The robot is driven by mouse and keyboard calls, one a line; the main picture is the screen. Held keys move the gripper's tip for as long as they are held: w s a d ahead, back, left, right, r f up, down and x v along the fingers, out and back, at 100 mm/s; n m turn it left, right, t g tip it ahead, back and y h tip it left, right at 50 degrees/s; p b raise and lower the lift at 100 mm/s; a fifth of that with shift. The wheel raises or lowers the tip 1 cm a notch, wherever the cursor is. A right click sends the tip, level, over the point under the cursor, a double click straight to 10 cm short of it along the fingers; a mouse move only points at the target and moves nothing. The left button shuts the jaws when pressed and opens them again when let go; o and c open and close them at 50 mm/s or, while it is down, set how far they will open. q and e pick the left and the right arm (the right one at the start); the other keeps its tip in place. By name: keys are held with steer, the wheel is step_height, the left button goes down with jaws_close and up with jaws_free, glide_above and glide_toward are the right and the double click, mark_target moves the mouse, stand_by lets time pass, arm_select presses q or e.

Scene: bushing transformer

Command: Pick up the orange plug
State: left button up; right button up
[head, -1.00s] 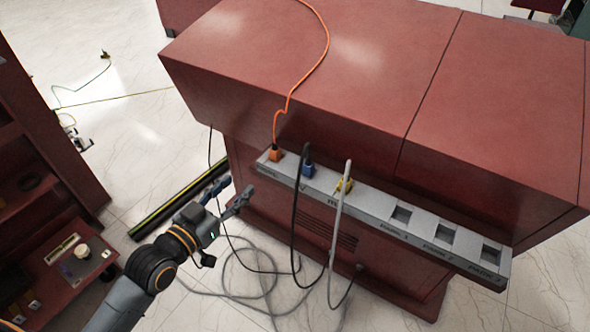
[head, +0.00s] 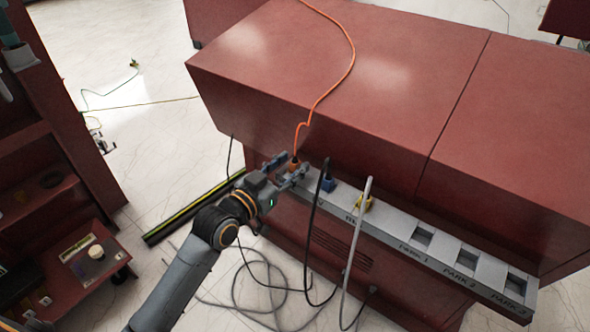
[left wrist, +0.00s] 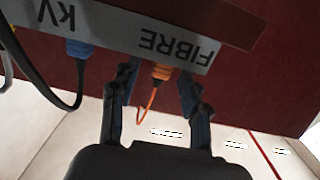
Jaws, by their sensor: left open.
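The orange plug (head: 294,163) sits at the left end of the grey socket strip (head: 392,232), with its orange cable running up over the red cabinet. My left gripper (head: 287,166) is at the plug, its fingers open on either side of it. In the left wrist view the plug (left wrist: 161,72) shows between the two fingers (left wrist: 158,88), under the FIBRE label. I cannot tell whether the fingers touch it. My right gripper is in no view.
A blue plug (head: 327,183) with a black cable and a yellow plug (head: 364,203) with a grey cable sit to the right along the strip. Empty park slots (head: 468,258) follow at the right. Loose cables lie on the floor below.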

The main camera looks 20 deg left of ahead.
arm_select(q)
steer(key=shift+x, duration=1.1)
jaws_close()
steer(key=shift+r, duration=0.1)
